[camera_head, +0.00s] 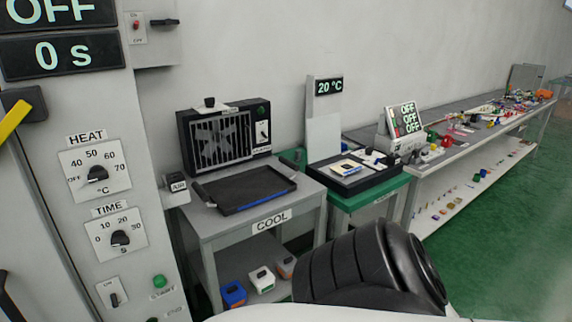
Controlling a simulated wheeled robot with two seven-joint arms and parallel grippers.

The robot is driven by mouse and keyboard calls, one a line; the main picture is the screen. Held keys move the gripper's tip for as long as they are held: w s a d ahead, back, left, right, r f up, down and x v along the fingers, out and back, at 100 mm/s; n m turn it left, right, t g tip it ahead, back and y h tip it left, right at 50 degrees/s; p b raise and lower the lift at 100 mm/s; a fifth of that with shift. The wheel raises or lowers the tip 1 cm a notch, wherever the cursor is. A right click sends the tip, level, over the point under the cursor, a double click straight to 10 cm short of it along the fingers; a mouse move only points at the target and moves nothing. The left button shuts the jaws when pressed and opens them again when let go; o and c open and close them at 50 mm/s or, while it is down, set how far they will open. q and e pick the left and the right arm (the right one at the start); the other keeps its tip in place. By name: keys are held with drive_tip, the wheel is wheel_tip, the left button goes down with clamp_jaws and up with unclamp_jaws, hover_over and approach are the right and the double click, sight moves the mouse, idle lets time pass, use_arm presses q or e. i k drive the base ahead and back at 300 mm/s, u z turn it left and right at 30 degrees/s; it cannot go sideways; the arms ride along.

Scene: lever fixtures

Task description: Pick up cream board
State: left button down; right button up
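I cannot pick out a cream board for certain. A small flat pale piece with a yellow edge (347,168) lies on the black station (362,182) on the green-topped table; it is too small to tell whether it is a board. A plain pale upright panel (323,140) stands behind that station, below a "20 °C" display (328,87). The black tray (243,190) on the COOL table looks empty. Neither of my grippers shows in the head view; a black ribbed part, likely my own arm, fills the bottom middle.
A grey cabinet (135,190) with HEAT and TIME dials stands close on the left. A black fan unit (222,140) sits behind the tray. Several small boxes (262,278) are on the lower shelf. A long cluttered bench (440,165) runs right. Green floor (500,260) is clear at right.

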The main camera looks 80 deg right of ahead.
sight(345, 168)
drive_tip(key=z, duration=1.8)
drive_tip(key=k, duration=0.1)
drive_tip(key=u, duration=0.05)
